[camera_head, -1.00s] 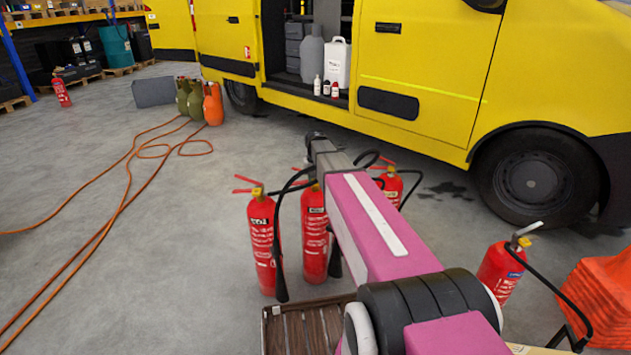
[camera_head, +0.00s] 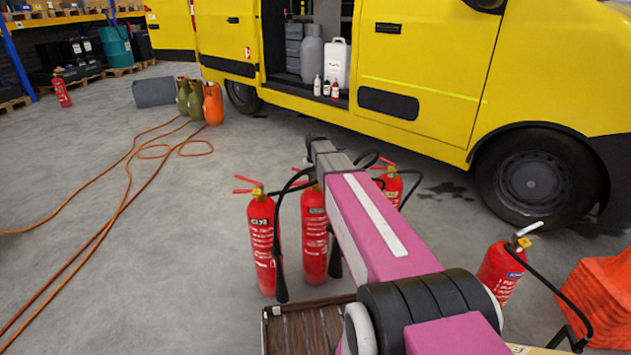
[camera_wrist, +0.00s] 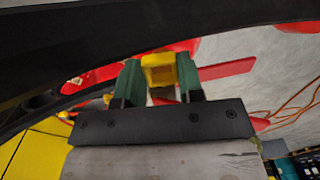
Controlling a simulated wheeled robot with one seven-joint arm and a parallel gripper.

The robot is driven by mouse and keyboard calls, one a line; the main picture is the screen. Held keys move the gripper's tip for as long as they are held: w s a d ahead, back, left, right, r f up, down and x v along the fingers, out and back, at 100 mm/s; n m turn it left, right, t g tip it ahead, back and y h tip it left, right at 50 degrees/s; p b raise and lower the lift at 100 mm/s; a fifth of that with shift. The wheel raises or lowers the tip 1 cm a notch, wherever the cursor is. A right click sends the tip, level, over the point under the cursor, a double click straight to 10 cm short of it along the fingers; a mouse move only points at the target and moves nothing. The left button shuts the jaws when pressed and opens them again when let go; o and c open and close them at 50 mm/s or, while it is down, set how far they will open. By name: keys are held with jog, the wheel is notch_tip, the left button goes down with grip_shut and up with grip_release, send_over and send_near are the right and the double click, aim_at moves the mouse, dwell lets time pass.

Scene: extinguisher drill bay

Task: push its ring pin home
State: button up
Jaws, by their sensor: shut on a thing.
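In the wrist view, the two green fingertips of my gripper (camera_wrist: 160,82) are closed on a small yellow piece (camera_wrist: 158,70) at the head of a red extinguisher. Red handle levers (camera_wrist: 225,71) spread to both sides of it. I cannot make out the pin's shaft or how deep it sits. In the head view my arm hides the gripper. A red extinguisher (camera_head: 314,240) stands upright left of the arm, its head partly covered. Another (camera_head: 261,245) stands to its left, and one (camera_head: 391,186) shows behind the arm. I cannot tell which one the gripper is at.
A further extinguisher (camera_head: 500,272) stands at right beside an orange cover (camera_head: 597,295). A slatted wooden pallet or crate (camera_head: 266,325) lies in front. A yellow van (camera_head: 430,85) stands behind. Orange hose (camera_head: 125,200) runs over the left floor, where there is otherwise free room.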

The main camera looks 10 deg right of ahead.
jog(key=o, duration=1.2)
jog(key=shift+c, duration=0.2)
notch_tip(320, 180, up, 10)
jog(key=r, duration=0.1)
jog(key=s+f, duration=0.9)
jog(key=s, duration=0.4)
jog(key=s+f, duration=0.9)
jog(key=s, duration=0.4)
jog(key=shift+s+a+f+n, duration=0.15)
jog(key=shift+s+a+n, duration=0.05)
jog(key=shift+s+n, duration=0.2)
